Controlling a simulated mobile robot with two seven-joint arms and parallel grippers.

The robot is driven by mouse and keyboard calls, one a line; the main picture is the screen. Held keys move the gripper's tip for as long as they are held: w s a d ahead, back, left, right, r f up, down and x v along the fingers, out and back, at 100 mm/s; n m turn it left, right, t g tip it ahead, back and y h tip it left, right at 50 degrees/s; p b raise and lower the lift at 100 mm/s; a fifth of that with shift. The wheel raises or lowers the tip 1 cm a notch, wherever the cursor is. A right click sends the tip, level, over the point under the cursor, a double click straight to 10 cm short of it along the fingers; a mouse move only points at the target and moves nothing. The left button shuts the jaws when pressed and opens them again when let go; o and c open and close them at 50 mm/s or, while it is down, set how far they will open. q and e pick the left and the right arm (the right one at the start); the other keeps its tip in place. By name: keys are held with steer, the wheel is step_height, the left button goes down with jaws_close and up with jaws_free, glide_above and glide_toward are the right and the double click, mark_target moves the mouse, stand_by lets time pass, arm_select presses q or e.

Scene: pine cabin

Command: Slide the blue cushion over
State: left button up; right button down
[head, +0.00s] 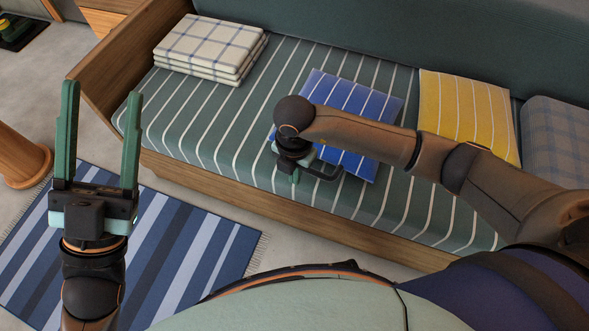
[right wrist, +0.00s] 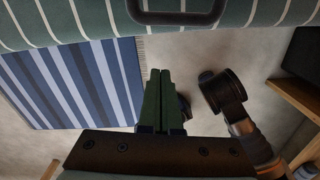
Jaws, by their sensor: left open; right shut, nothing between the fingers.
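The blue cushion (head: 352,102) with white stripes lies on the striped sofa seat (head: 225,120). My right forearm crosses over its middle and hides part of it. My right gripper (head: 295,178) is at the cushion's near left side, over the front part of the seat; whether it touches the cushion cannot be told. In the right wrist view its green fingers (right wrist: 160,75) are together with nothing between them, and the cushion is not visible there. My left gripper (head: 101,90) is open and empty, raised at the left above the floor side of the sofa.
Folded plaid blankets (head: 211,46) lie left of the cushion, with bare seat between. A yellow cushion (head: 468,112) and a grey plaid cushion (head: 556,135) are at the right. A wooden armrest (head: 128,50) bounds the left end. A striped rug (head: 185,250) lies in front.

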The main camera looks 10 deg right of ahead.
arm_select(q)
steer(key=shift+s+d+f+m+h+b, duration=0.15)
steer(key=shift+s+f+h+b, duration=0.3)
steer(key=shift+b, duration=0.3)
steer(key=shift+s+d+f+m+h+b, duration=0.15)
steer(key=shift+f+h+b, duration=0.1)
steer(key=shift+f+b, duration=0.4)
arm_select(e)
steer(key=shift+w+d+f, duration=0.45)
steer(key=shift+f, duration=0.6)
steer(key=shift+w+d+f, duration=0.45)
steer(key=shift+w+f, duration=0.05)
steer(key=shift+f, duration=0.55)
steer(key=shift+w+d+f, duration=0.45)
steer(key=shift+f, duration=0.6)
arm_select(q)
steer(key=shift+a+r, duration=0.1)
